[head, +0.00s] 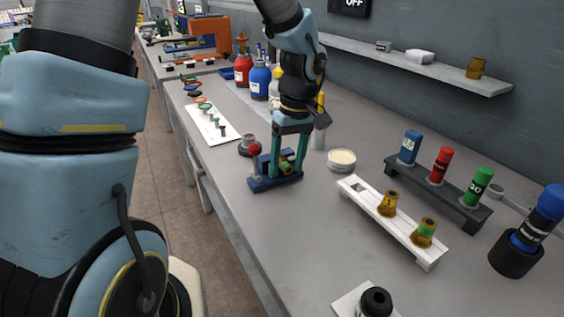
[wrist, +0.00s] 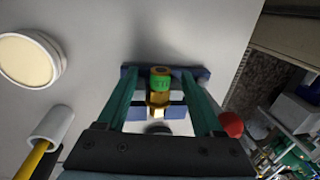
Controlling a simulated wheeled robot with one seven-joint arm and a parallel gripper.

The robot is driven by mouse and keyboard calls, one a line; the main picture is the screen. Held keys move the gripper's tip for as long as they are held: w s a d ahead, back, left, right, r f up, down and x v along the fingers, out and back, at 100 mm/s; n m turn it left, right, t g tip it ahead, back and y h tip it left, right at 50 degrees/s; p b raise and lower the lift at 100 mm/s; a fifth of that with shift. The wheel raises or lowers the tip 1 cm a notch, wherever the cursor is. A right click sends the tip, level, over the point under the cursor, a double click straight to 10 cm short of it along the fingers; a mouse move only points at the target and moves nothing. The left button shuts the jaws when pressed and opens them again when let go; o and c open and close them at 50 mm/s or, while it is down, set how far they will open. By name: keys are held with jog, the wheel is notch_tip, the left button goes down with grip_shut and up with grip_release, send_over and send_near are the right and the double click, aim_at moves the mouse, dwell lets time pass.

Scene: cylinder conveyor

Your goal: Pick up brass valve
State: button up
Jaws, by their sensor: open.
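The brass valve (wrist: 159,97) has a green band and lies in a blue fixture (wrist: 200,74) in the wrist view. In the head view the blue fixture (head: 275,183) stands on the bench, and the valve (head: 286,166) is partly hidden by my fingers. My gripper (head: 289,148) is open, pointing down over the fixture. In the wrist view my gripper's (wrist: 163,88) two teal fingers stand on either side of the valve, with gaps showing on both sides. Whether the fingertips are level with the valve is hard to tell.
A red-knobbed lever (head: 254,149) stands beside the fixture. A round cream dish (head: 341,160) and a grey cup holding a yellow tool (wrist: 50,123) are near. A white rack (head: 364,213) holds two brass-coloured pieces; a dark rack (head: 452,201) holds coloured bottles.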

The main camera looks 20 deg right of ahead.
jog(key=shift+c, duration=0.2)
grip_shut()
dwell(0.4)
